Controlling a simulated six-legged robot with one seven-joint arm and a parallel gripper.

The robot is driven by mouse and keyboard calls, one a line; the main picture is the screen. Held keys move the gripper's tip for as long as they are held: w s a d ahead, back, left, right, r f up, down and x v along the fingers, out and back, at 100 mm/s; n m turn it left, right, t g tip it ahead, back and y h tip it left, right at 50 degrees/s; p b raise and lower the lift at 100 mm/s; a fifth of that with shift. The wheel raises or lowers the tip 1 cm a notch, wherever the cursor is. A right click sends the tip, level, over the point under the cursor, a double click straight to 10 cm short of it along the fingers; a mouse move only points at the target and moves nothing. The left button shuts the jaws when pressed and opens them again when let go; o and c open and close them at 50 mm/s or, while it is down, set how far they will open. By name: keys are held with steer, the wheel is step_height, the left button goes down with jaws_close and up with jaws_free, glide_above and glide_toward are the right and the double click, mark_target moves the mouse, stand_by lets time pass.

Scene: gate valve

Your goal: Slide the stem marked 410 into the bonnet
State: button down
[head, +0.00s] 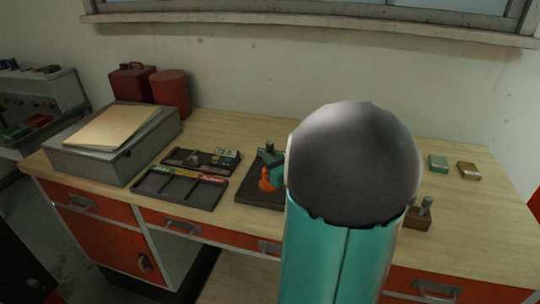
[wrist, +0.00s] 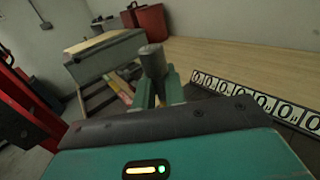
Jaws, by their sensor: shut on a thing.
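My gripper (wrist: 158,84) is shut on a dark grey stem (wrist: 153,61), whose rounded top stands above the teal fingers in the wrist view. No 410 mark is legible on it. In the head view the stem's dark top (head: 268,146) and the teal fingers show just left of my arm, which hides the rest of the gripper. An orange part (head: 267,183), which looks like the bonnet, stands directly below on a dark base plate (head: 252,197). Whether the stem's lower end is inside it or above it cannot be seen.
A dark divided tray (head: 181,189) and a tray with a number display (head: 226,153) lie left of the plate. A wooden block with grey pegs (head: 418,216) stands right of my arm, with green (head: 438,162) and brown boxes (head: 469,170) behind. A grey case (head: 110,150) fills the left.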

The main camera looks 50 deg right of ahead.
steer(key=shift+f, duration=2.15)
stand_by(2.0)
steer(key=c, duration=1.4)
jaws_free()
steer(key=shift+f, duration=0.1)
